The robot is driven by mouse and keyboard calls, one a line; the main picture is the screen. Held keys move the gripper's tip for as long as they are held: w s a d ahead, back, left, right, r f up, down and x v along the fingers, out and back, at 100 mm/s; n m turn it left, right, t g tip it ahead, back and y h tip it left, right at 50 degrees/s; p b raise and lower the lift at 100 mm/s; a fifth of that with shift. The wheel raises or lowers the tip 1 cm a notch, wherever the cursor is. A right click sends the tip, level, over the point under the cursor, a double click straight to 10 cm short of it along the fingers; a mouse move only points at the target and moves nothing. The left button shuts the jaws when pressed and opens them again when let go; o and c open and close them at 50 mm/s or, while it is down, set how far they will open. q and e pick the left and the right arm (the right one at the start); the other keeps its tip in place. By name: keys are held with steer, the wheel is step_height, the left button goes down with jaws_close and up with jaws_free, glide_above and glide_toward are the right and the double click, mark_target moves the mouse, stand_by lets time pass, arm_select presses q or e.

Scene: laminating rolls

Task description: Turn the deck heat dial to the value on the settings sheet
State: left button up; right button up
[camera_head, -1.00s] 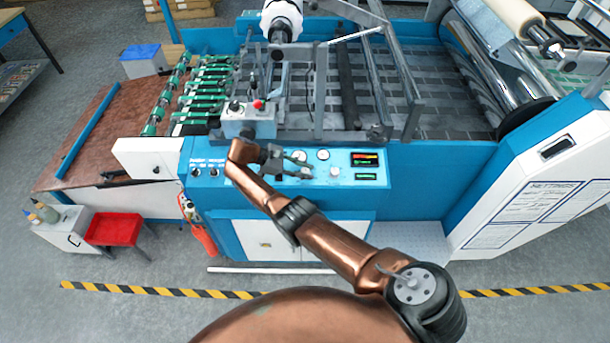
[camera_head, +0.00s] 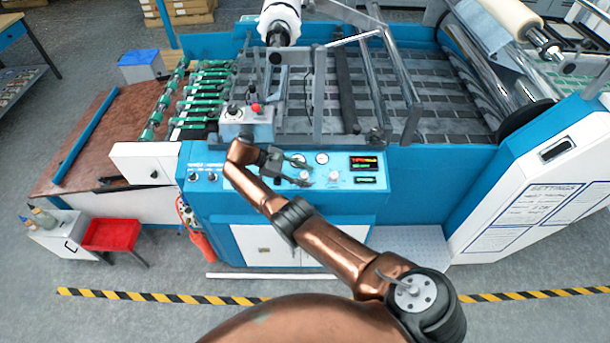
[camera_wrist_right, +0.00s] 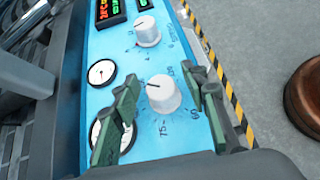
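A white dial (camera_wrist_right: 163,97) sits on the blue control panel (camera_head: 235,165), between my right gripper's fingers. Its dark pointer mark faces the upper left in the right wrist view; "75" and "60" are printed near its lower edge. My right gripper (camera_head: 306,174) is open around this dial; it also shows in the right wrist view (camera_wrist_right: 160,78). I cannot tell whether the fingers touch it. A second white dial (camera_wrist_right: 148,31) sits farther along the panel. The settings sheet (camera_head: 552,202) is on the white cabinet at right; its values are too small to read. My left gripper is out of view.
Two round gauges (camera_wrist_right: 102,73) lie beside the dials. A lit digital display (camera_head: 364,162) is right of them. A raised grey control box (camera_head: 246,122) with a red button stands above my right wrist.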

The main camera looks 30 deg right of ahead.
mark_target(305, 174)
steer(key=shift+r, duration=0.15)
step_height(305, 174, up, 10)
steer(key=shift+f, duration=0.15)
stand_by(0.5)
stand_by(0.4)
